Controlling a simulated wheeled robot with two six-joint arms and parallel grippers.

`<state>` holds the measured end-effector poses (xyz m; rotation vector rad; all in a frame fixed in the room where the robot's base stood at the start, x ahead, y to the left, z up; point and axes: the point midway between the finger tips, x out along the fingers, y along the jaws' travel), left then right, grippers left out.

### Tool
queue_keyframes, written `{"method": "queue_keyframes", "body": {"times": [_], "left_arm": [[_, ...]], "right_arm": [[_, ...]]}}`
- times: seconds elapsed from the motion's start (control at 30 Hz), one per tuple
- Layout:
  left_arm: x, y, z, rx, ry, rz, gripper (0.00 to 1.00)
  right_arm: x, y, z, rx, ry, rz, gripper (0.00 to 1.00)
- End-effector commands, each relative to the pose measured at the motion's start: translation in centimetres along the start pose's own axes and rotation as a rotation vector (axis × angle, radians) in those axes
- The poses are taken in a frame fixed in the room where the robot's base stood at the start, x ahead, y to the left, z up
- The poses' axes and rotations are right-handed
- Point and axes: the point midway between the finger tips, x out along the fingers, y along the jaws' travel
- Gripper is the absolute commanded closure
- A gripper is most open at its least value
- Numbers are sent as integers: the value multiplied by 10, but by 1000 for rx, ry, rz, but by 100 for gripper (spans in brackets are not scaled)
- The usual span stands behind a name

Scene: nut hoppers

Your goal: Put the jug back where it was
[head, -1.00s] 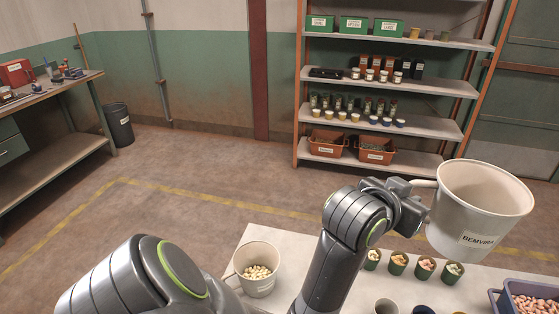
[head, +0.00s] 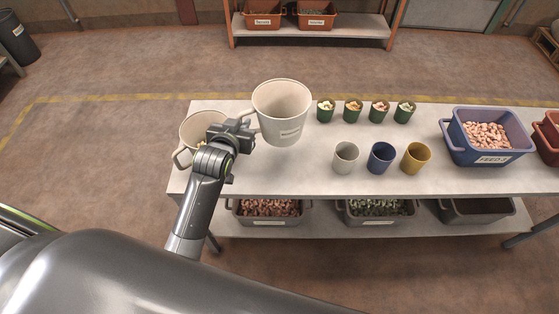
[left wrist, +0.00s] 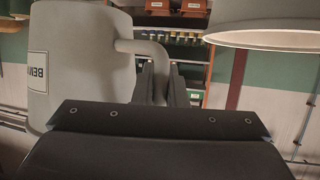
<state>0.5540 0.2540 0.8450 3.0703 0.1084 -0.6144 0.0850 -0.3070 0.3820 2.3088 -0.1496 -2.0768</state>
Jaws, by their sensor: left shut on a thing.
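A large cream jug (head: 290,125) with a white label is upright at the left part of the white table (head: 300,182). My left gripper (head: 247,130) is shut on its handle, at the jug's left side. I cannot tell whether its base touches the table. In the left wrist view the jug (left wrist: 85,75) is at the left and its handle (left wrist: 145,48) runs to the fingers (left wrist: 162,85). A second cream jug (head: 188,140) stands just left of it, partly hidden by my gripper; its rim (left wrist: 265,40) shows in the left wrist view. My right gripper is not in view.
Several small green cups (head: 325,114) of nuts stand right of the jug. Grey (head: 345,162), blue (head: 381,163) and yellow (head: 415,162) cups stand in front. A blue bin (head: 470,156) of nuts is further right. Grey bins (head: 375,220) sit on the lower shelf.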

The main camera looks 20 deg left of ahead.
Motion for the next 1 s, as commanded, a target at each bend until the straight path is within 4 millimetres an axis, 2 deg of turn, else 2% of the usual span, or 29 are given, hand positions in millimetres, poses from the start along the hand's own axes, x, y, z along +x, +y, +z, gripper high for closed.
{"method": "queue_keyframes", "body": {"times": [0.3,0.53,0.7,1.0], "left_arm": [[19,-2,54,-1,0,0,100],[28,-2,75,-2,1,0,100],[38,-1,97,0,1,0,100],[40,-1,102,-1,4,0,100]], "right_arm": [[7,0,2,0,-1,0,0],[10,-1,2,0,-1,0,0],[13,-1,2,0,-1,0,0],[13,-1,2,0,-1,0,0]]}}
